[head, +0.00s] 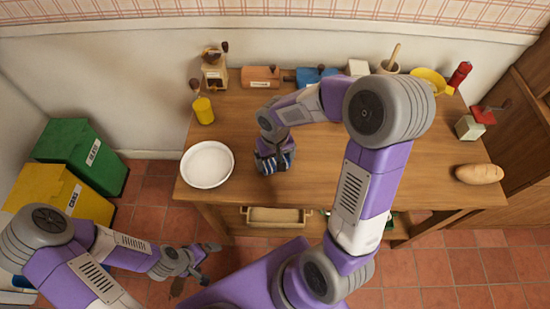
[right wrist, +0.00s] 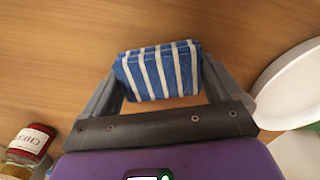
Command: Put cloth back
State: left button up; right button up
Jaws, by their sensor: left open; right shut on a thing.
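The cloth (right wrist: 158,72) is blue with white stripes and is bunched into a compact block. My right gripper (head: 275,166) is shut on it, with one finger on each side of it in the right wrist view. In the head view the gripper is over the left part of the wooden table (head: 320,170), and only bits of blue show at its fingers. I cannot tell whether the cloth touches the tabletop. My left gripper (head: 195,268) is open and empty, low over the tiled floor in front of the table.
A white round dish (head: 207,164) stands left of my right gripper. A yellow canister (head: 203,110), a wooden grinder (head: 214,68) and a yellow bowl (head: 430,80) stand towards the back. Bread (head: 479,174) lies at the right. Green (head: 80,155) and yellow (head: 60,193) bins stand left of the table.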

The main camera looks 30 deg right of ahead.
aim_at(275, 160)
jog(key=o, duration=0.7)
notch_tip(275, 160, up, 12)
jog(key=p, duration=0.4)
jog(key=shift+r, duration=0.15)
jog(key=shift+p, duration=0.3)
